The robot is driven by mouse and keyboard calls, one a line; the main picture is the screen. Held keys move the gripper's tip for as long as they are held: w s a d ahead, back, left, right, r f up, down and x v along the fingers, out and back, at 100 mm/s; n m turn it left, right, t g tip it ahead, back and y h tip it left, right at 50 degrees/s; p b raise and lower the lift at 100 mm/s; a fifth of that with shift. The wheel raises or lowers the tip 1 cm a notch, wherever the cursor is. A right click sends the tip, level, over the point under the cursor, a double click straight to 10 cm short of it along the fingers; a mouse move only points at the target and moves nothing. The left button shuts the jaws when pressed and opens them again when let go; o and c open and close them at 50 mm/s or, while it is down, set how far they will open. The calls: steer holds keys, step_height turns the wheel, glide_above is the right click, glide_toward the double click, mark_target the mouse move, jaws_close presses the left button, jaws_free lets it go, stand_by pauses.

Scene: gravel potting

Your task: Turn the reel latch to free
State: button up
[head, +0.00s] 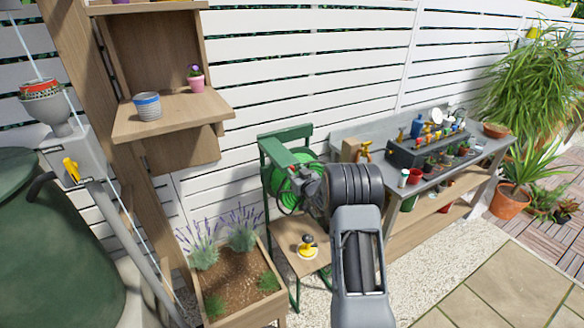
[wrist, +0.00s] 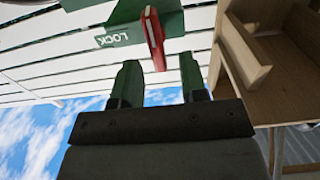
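The hose reel (head: 284,183) has a green frame and coiled green hose, and stands against the white fence in the head view. In the wrist view its red latch lever (wrist: 153,40) sits on a green bracket beside a plate marked LOCK (wrist: 117,38). The lever stands nearly upright in the picture, leaning slightly. My gripper (wrist: 160,72) is open, with its two fingers apart and nothing between them. The lever lies just beyond the fingertips, roughly in line with the gap.
A wooden shelf unit (head: 172,108) stands left of the reel, with a lavender planter (head: 281,308) below. A grey workbench (head: 478,158) with pots and bottles is to the right. A small stand (head: 285,229) beneath the reel bears a yellow and black item (head: 307,248).

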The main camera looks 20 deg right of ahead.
steer(key=shift+w+a, duration=0.15)
steer(key=shift+w, duration=1.2)
jaws_close()
